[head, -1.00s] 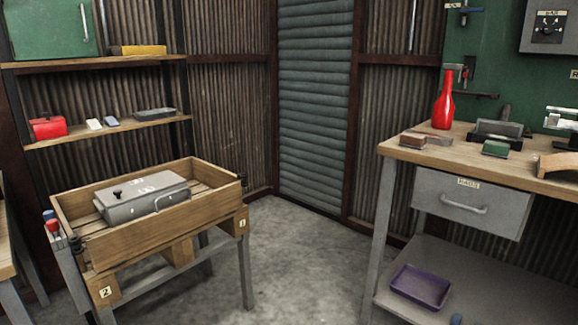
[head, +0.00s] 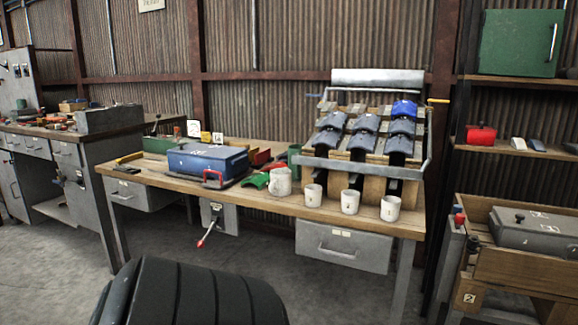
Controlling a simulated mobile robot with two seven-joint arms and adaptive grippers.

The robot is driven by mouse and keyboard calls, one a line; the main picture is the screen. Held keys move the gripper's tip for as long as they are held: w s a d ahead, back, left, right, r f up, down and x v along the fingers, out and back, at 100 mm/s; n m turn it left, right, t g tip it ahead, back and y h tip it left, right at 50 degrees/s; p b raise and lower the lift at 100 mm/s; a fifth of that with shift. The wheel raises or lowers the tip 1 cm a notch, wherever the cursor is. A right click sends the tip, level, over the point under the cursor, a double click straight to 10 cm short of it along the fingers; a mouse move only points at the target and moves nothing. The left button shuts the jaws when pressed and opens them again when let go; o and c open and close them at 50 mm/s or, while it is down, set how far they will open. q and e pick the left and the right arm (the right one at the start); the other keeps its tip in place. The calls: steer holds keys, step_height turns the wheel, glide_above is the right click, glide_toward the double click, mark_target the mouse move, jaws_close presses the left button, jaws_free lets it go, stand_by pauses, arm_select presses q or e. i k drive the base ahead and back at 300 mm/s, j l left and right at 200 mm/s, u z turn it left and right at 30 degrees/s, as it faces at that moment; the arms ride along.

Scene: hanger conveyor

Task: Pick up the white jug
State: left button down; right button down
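The white jug (head: 280,181) stands on the wooden top of the middle workbench (head: 245,193), near its front edge. It looks upright and is wider than the white cups to its right. Three smaller white cups stand in a row along the front edge: one (head: 313,197) beside the jug, one (head: 350,201) in the middle and one (head: 390,207) at the right. Neither of my grippers is in view.
A blue case (head: 207,160) and green and red pieces lie left of the jug. A sloped rack (head: 362,140) stands behind the cups. A black ribbed shape (head: 185,295) fills the lower foreground. Grey floor is clear before the bench.

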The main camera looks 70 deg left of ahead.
mark_target(281, 183)
steer(key=k+u, duration=0.15)
steer(key=u, duration=0.3)
steer(key=k+j+u, duration=0.15)
steer(key=u, duration=1.5)
steer(key=j+z, duration=0.15)
steer(key=i+j, duration=0.05)
steer(key=j, duration=0.05)
